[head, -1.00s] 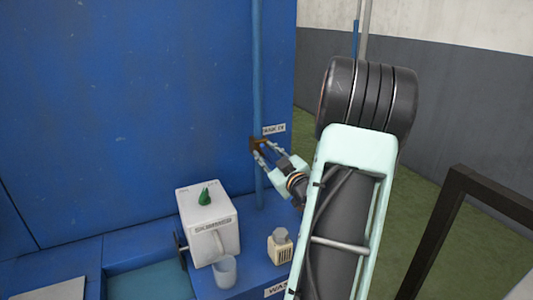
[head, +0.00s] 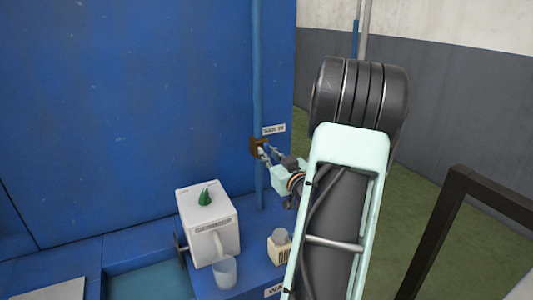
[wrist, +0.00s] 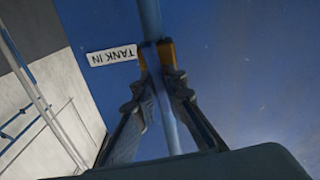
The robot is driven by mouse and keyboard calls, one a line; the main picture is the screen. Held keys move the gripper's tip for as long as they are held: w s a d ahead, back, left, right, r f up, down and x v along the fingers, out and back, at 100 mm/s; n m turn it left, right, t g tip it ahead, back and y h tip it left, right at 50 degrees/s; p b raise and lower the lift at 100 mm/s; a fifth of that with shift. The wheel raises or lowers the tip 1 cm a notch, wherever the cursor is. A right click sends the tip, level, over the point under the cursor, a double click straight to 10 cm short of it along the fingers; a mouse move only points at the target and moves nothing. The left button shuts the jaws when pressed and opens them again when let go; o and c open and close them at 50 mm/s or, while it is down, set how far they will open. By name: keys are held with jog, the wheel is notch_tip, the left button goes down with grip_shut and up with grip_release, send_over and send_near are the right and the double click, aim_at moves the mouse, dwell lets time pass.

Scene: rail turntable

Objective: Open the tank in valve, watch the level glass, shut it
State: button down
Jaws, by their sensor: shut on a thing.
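The tank in valve is a small brass-brown body (head: 255,146) on a vertical blue pipe (head: 257,75). A white label (head: 273,129) beside it reads TANK IN in the wrist view (wrist: 112,54). My gripper (head: 265,149) comes from the right and is shut at the valve. In the wrist view my fingers (wrist: 162,85) sit close together just in front of the brass part (wrist: 166,52), with the pipe between and behind them. The handle is mostly hidden by the fingers. I cannot make out a level glass in either view.
A white box with a green knob (head: 206,195) stands on the blue ledge below, with a clear cup (head: 224,272) and a small cream container (head: 280,246) nearby. A dark frame (head: 455,205) stands at the right. The blue wall face left of the pipe is clear.

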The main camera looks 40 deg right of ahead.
jog(key=shift+m, duration=0.6)
jog(key=c, duration=2)
grip_release()
jog(key=v, duration=1.2)
jog(key=shift+s, duration=0.1)
jog(key=shift+d+r, duration=0.1)
